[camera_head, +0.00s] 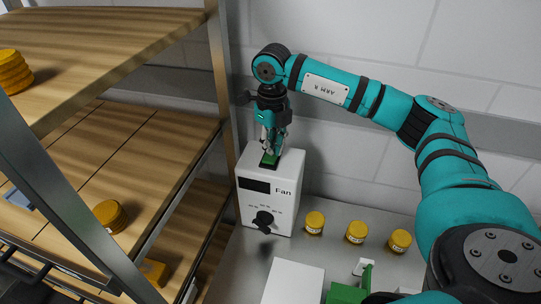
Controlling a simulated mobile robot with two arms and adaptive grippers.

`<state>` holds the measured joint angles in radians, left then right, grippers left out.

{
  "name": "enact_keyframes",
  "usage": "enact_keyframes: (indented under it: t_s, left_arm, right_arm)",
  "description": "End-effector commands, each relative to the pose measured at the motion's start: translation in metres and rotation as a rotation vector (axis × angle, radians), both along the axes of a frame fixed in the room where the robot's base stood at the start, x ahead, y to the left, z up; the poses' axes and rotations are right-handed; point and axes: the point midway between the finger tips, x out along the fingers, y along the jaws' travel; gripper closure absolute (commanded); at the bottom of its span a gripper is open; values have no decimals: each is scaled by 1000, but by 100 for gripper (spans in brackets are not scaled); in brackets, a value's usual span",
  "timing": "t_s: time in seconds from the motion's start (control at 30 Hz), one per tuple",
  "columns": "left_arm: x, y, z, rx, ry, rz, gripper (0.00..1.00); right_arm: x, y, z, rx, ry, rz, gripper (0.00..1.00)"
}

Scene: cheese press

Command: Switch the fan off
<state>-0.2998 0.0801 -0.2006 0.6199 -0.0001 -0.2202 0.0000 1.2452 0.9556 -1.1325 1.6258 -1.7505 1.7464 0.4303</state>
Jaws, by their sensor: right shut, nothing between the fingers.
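The fan control box (260,208) is a white box marked "Fan" standing on the metal table against the tiled wall. Its front has a dark display (256,186) and a black knob (263,219). A green switch (269,160) sits on its top. My right gripper (271,150) points down at the green switch, shut and empty, with its fingertips at or just above it. I cannot tell whether they touch. The gripper hides part of the switch. My left gripper is not in view.
Several yellow-lidded jars, one of them here (356,232), stand right of the box. A white block (293,283) and a green part (347,292) are at the front. A wooden shelf rack (150,165) with yellow cheese stacks (110,215) stands close on the left.

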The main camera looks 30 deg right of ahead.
Motion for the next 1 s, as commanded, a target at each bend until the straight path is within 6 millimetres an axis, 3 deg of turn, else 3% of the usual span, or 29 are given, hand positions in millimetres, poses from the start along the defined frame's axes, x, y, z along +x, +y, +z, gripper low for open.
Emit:
enact_keyframes:
  t_s: [1.0]
  left_arm:
    - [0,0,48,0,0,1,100]
  right_arm:
    - [0,0,70,0,2,0,100]
